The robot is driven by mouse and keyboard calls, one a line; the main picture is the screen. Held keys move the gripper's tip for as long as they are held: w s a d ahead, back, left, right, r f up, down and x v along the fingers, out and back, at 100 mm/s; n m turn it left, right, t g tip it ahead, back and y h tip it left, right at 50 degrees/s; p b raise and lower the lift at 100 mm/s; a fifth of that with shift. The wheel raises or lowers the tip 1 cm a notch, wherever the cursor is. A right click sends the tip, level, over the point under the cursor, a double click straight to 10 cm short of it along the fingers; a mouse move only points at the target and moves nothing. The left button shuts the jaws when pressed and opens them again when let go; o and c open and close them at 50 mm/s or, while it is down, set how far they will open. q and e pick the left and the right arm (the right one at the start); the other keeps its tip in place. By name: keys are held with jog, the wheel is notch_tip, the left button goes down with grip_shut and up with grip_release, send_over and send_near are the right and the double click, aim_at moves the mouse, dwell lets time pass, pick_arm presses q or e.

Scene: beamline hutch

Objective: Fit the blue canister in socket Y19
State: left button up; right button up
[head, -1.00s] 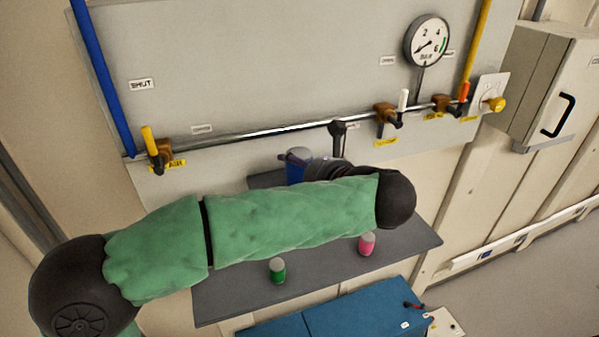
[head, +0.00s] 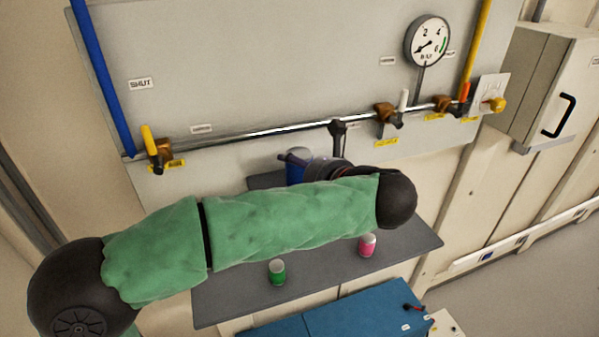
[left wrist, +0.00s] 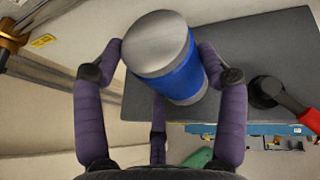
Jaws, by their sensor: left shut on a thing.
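The blue canister (left wrist: 178,65) has a silver end cap and a blue band. In the left wrist view it is between the purple fingers of my left gripper (left wrist: 165,62), which is shut on it. It appears tilted in that view, with the silver end toward the upper left. In the head view the canister (head: 298,170) shows partly behind my green-sleeved left arm, near the back of the grey shelf (head: 240,300). My arm hides most of the gripper there. I cannot make out socket Y19 or its label. My right gripper is not in view.
A green canister (head: 277,272) and a pink canister (head: 367,245) stand on the shelf. A pipe with valves (head: 270,133) and a gauge (head: 427,41) is on the panel behind. A black round part with a red handle (left wrist: 285,98) is right of my gripper. A blue case (head: 350,312) sits below.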

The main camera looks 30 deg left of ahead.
pick_arm(q)
jog(key=shift+f, duration=0.15)
jog(key=o, duration=1.4)
jog(key=shift+d, duration=0.1)
jog(key=v, duration=1.2)
